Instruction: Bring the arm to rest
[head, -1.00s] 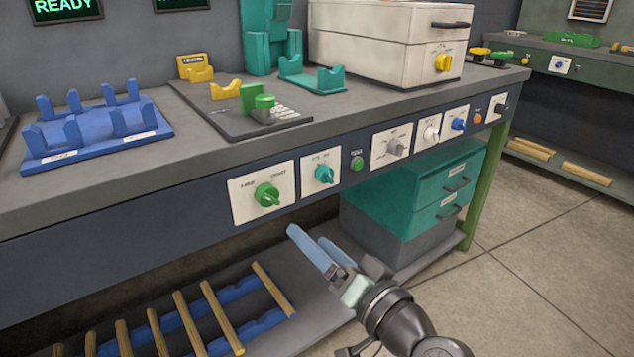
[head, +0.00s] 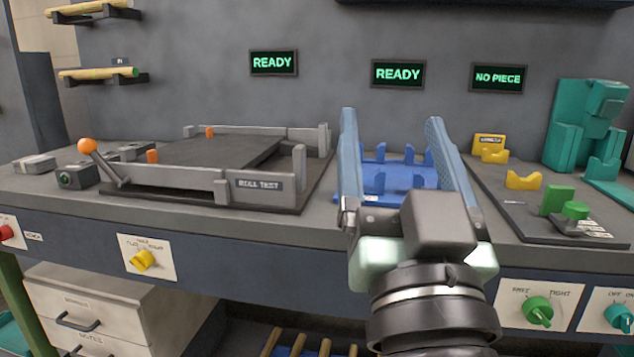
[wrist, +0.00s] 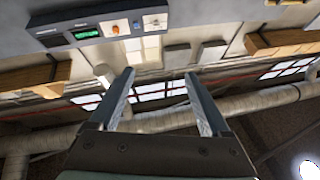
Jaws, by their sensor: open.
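My gripper (head: 392,130) is in the middle of the head view, in front of the bench, with its two blue fingers pointing up. The fingers are wide apart and nothing is between them. The blue cradle rack (head: 400,172) shows behind and between the fingers, and the gripper partly hides it. In the wrist view my gripper (wrist: 160,85) is also open and empty, against the ceiling pipes and windows.
The roll test tray (head: 215,165), with an orange-knobbed lever (head: 88,147), is on the bench to the left. Yellow cradles (head: 522,180) and a teal fixture (head: 590,125) stand to the right. Knobs, including a green one (head: 538,311), line the bench front. A drawer unit (head: 110,312) is below.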

